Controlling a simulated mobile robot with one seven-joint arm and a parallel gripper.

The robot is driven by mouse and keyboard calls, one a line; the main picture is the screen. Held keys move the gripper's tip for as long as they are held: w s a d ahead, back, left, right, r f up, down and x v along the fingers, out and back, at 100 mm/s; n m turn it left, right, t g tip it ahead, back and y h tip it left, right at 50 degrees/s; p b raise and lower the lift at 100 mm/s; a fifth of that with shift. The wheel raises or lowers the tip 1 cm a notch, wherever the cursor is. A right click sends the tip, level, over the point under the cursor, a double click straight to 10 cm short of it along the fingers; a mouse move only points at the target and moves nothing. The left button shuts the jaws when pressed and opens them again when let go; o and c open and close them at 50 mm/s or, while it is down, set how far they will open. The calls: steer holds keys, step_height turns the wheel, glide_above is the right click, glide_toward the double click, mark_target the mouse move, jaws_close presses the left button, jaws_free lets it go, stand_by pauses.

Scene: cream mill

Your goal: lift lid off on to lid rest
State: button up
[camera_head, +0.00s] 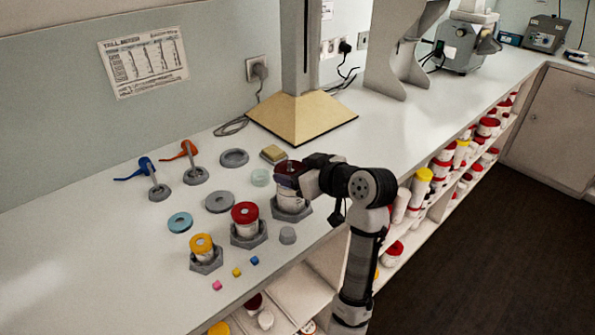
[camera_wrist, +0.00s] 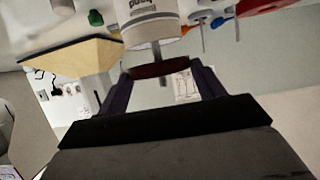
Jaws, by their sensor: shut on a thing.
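My gripper (camera_head: 288,175) is shut on a dark red lid (camera_wrist: 160,70) at the largest of three jars. The lid lies between the fingertips in the wrist view. The white jar (camera_head: 291,203) stands upright in a grey hexagonal holder (camera_head: 292,215); its labelled wall also shows in the wrist view (camera_wrist: 150,30). In the wrist view the lid appears apart from the jar's mouth, with a grey rod between them. Flat rings lie on the bench: grey ones (camera_head: 219,202) and (camera_head: 234,158), and a teal one (camera_head: 180,222). I cannot tell which is the lid rest.
A red-lidded jar (camera_head: 245,217) and a yellow-lidded jar (camera_head: 201,245) stand nearby in holders. Blue (camera_head: 147,166) and orange (camera_head: 186,150) tools stand at the back left. A column with a tan base (camera_head: 303,117) stands behind. The bench's left part is clear.

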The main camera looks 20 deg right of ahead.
steer(key=shift+r+p, duration=1.6)
steer(key=shift+r, duration=0.65)
steer(key=s+d, duration=0.2)
steer(key=s, duration=0.4)
steer(key=shift+s+d, duration=0.25)
steer(key=shift+s, duration=0.05)
steer(key=shift+w, duration=0.1)
